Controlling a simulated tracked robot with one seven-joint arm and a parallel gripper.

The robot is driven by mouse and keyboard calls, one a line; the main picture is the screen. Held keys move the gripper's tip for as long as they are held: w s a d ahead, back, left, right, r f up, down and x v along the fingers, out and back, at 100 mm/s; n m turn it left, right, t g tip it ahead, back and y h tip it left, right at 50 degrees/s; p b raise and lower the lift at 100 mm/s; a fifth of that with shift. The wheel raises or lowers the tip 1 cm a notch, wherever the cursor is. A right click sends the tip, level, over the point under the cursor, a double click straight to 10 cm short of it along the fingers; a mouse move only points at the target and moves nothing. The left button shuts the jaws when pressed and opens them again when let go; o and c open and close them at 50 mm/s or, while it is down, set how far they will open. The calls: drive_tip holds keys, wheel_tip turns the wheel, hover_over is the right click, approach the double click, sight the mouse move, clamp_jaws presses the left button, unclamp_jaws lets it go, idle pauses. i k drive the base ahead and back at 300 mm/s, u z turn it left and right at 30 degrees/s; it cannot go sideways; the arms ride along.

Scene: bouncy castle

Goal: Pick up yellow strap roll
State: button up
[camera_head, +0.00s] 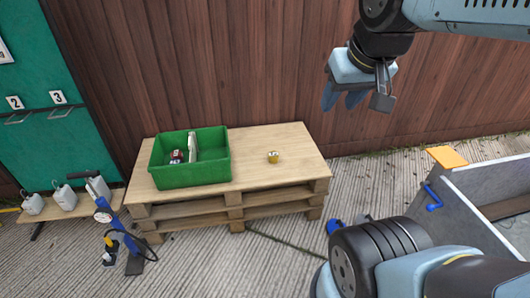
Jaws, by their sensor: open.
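The yellow strap roll (273,157) is small and sits on the bare right part of the wooden pallet table's top (290,140). It stands apart from the green crate to its left. My gripper (344,101) hangs open at the upper right, fingers pointing down. It appears raised above the table's right end, up and to the right of the roll, and not touching it. No object shows between its fingers.
The green crate (205,181) on the table's left holds a few small items. A brown wooden wall (220,60) stands behind. A blue pump (118,228) and white containers (65,196) stand at left. A grey open box (475,200) is at right.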

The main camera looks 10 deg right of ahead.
sight(273, 157)
drive_tip(key=z, duration=0.1)
drive_tip(key=i, duration=1)
drive_tip(key=u, duration=0.1)
